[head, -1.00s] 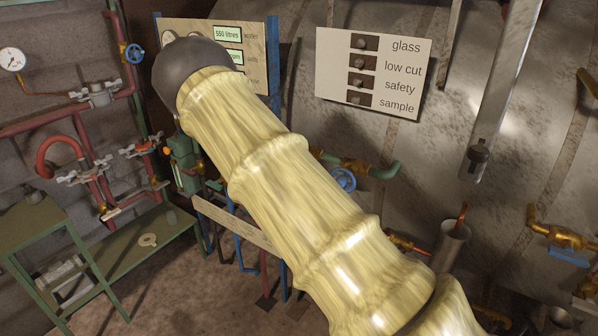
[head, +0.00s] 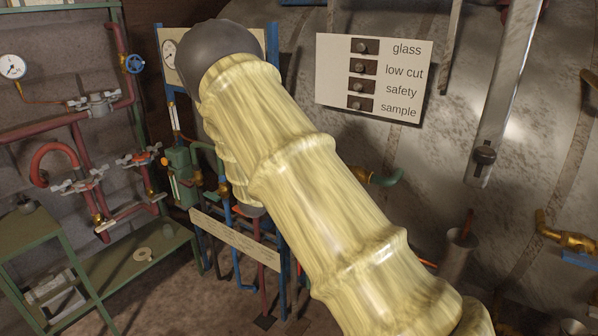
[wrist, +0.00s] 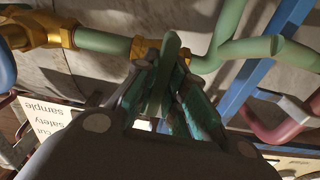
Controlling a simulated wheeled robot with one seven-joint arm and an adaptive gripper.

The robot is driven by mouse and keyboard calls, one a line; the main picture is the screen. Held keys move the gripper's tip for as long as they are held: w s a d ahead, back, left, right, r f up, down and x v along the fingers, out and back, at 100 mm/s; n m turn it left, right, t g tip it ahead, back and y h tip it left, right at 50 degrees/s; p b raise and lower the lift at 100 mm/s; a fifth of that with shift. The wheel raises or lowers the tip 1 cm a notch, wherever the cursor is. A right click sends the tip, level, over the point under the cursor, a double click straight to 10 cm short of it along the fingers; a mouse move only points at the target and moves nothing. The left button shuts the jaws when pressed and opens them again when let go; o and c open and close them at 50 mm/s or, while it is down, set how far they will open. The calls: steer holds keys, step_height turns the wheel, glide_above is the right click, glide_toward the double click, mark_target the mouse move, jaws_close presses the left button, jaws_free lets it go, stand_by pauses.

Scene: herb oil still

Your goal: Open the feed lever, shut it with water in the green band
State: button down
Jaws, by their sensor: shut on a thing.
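In the wrist view my gripper (wrist: 172,100) is shut on a green lever (wrist: 161,75), with a teal finger on each side of it. The lever sits at a brass valve (wrist: 146,49) in a green pipe (wrist: 102,41). It looks like the feed lever, though no label shows on it. In the head view my arm hides the gripper and the lever. I cannot see a water level or a green band.
A white sign (head: 335,72) reading glass, low cut, safety and sample hangs on the large tank (head: 440,150). Red pipes with valves (head: 94,102) and a green bench (head: 120,275) stand at the left. Green and blue pipes crowd close around my gripper.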

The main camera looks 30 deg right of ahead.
steer(key=shift+f, duration=0.1)
steer(key=c, duration=1.5)
jaws_free()
steer(key=v, duration=1.2)
